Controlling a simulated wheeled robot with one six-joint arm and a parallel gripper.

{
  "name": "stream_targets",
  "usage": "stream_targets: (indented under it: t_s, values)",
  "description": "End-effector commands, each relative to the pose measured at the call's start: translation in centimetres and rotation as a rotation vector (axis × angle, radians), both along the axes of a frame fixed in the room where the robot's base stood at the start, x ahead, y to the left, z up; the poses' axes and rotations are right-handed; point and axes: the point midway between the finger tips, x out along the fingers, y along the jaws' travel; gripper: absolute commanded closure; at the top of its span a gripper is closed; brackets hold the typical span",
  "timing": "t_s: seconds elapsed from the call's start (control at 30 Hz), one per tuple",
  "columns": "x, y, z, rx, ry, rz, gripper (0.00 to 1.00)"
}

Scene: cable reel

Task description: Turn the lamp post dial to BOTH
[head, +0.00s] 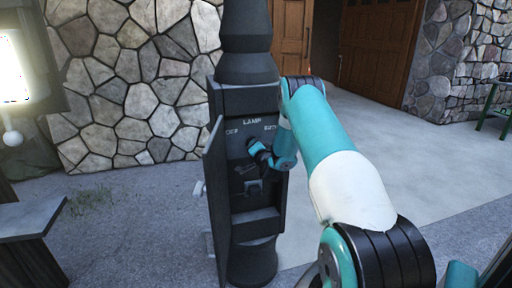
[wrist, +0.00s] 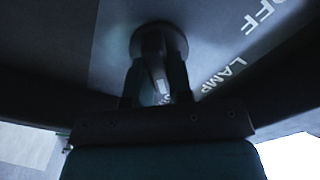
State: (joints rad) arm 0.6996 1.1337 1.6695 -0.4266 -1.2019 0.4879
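The dark lamp post (head: 246,75) stands in the middle of the head view with its control box open. The box panel bears the word LAMP, with OFF at its left and a partly hidden label, seemingly BOTH, at its right. In the wrist view the dial (wrist: 160,38) is a round dark knob on the panel, with OFF and LAMP lettered to its right. My gripper (head: 256,151) is at the dial below the lettering. In the wrist view its fingers (wrist: 155,82) lie on both sides of the dial's grip and appear closed on it. The dial's pointer direction is unclear.
The box door (head: 214,190) hangs open at the left of the post. Below the dial are a small fitting (head: 254,188) and a ledge (head: 256,222). A grey table (head: 30,217) stands at the left, and a stone wall (head: 135,80) is behind.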

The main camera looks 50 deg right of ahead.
Motion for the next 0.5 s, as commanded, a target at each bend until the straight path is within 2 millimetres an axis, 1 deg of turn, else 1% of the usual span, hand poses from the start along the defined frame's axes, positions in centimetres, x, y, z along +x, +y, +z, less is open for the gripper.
stream_targets:
  t_s: [0.03, 0.1, 0.37, 0.5]
  values:
    - [-0.05, -0.03, -0.05, 0.002, 0.0, -0.001, 0.69]
    - [-0.05, -0.03, -0.05, 0.002, 0.0, -0.001, 0.55]
    - [-0.05, 0.0, -0.05, 0.0, 0.001, -0.001, 0.55]
    - [-0.59, 0.33, -0.29, 0.002, 0.001, 0.001, 0.55]
